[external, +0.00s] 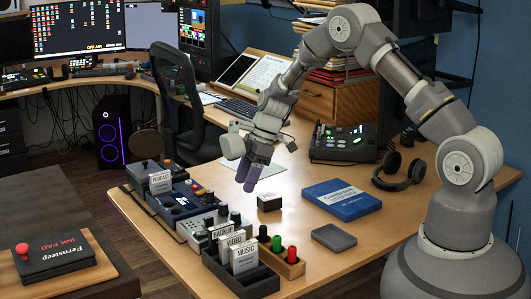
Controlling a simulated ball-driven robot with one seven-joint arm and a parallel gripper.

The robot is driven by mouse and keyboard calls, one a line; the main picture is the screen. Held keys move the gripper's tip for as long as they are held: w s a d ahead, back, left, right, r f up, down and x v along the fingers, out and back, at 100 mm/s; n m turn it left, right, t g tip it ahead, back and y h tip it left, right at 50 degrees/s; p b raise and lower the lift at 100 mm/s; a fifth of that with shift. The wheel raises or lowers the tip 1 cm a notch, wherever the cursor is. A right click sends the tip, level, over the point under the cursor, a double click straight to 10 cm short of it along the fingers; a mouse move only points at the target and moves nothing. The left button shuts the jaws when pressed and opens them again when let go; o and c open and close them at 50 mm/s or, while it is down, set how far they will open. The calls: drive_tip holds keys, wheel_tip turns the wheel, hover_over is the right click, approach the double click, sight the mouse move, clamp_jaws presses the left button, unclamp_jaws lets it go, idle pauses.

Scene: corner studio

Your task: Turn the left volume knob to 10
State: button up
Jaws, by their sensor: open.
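My gripper (248,178) hangs over the desk, pointing down with its purple-grey fingers slightly apart and empty. It is above and to the right of the row of knobbed devices along the desk's left edge.
A card box (240,265) labelled VIDEO and MUSIC stands at the front, beside a wooden holder with coloured pegs (283,257). A small black box (269,202), blue book (342,199), grey tray (334,238) and headphones (399,171) lie to the right. Bare desk lies between them.

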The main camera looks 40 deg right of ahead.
sight(237, 212)
drive_tip(key=x, duration=0.3)
drive_tip(key=b+x, duration=0.1)
drive_tip(key=x, duration=0.2)
drive_tip(key=b+x, duration=0.1)
drive_tip(key=x, duration=0.2)
drive_tip(key=shift+s+d+f, duration=0.15)
drive_tip(key=shift+s+d, duration=0.05)
drive_tip(key=shift+s, duration=0.2)
clamp_jaws()
drive_tip(key=shift+b, duration=0.3)
